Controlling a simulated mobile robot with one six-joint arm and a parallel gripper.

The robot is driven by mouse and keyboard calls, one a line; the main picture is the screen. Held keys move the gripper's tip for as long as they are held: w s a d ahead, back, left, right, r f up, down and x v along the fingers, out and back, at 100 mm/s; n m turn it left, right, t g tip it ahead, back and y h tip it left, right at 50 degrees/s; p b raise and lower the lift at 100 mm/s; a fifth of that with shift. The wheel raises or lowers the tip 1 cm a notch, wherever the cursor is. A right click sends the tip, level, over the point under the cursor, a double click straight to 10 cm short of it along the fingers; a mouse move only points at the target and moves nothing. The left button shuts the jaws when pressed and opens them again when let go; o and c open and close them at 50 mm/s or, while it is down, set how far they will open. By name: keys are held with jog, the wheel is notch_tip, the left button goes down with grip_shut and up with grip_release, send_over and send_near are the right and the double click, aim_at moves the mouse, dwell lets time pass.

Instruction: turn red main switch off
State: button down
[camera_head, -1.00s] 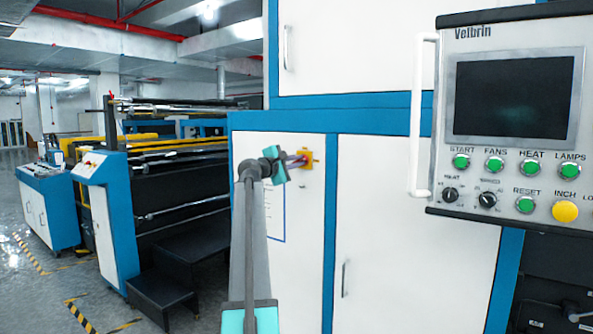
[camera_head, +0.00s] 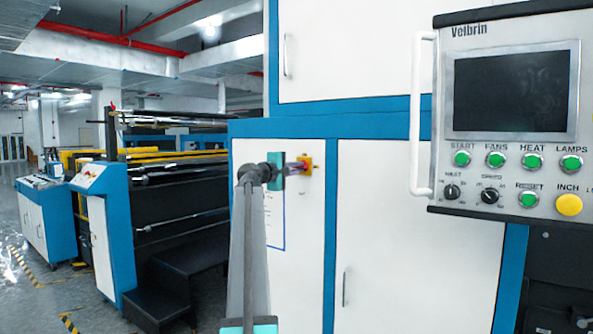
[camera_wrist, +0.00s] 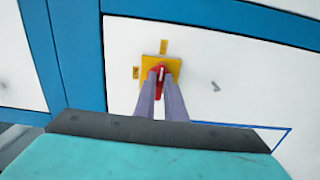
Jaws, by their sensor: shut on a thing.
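The red main switch (camera_wrist: 158,70) sits on a yellow plate (camera_wrist: 173,66) on a white cabinet door, seen in the wrist view. My gripper (camera_wrist: 160,84) is shut on the red handle, with a grey finger on each side of it. In the head view the yellow plate (camera_head: 307,160) is on the upper part of the white door, and my gripper (camera_head: 298,167) reaches it from the left. The handle is mostly hidden by the fingers there, and its exact angle is hard to tell.
A control panel (camera_head: 513,110) with a dark screen, green buttons and a white grab bar (camera_head: 420,115) juts out at the right. Roller machinery (camera_head: 180,210) and dark steps (camera_head: 165,300) stand left. The floor (camera_head: 25,270) at far left is open.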

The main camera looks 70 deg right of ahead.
jog(key=c, duration=1.8)
grip_release()
jog(key=shift+b+v, duration=0.55)
jog(key=shift+v, duration=6.35)
